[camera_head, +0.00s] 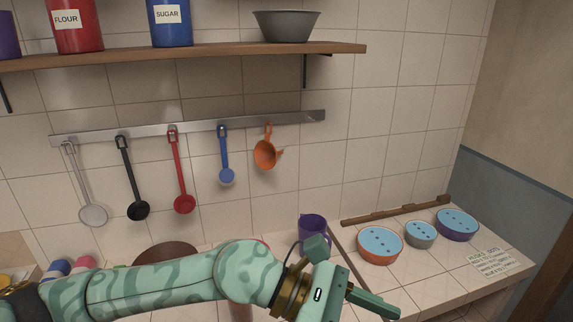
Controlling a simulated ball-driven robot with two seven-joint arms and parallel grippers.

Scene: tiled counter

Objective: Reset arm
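My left arm, with a green wavy pattern, reaches in from the left along the bottom of the head view. My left gripper (376,304) is at the bottom, right of centre, pointing right and slightly down over the tiled counter (432,282). Its fingers are seen from the side and partly cut off by the frame's bottom, so I cannot tell whether they are open or shut. No held object shows at the visible part. My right gripper is not in view.
A purple mug (313,228) stands just behind my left gripper. Orange (380,257), grey (420,241) and purple (457,230) bowls with blue tops sit on the counter at right, near a note card (494,263). Utensils hang from a wall rail (200,126) below a shelf (180,56).

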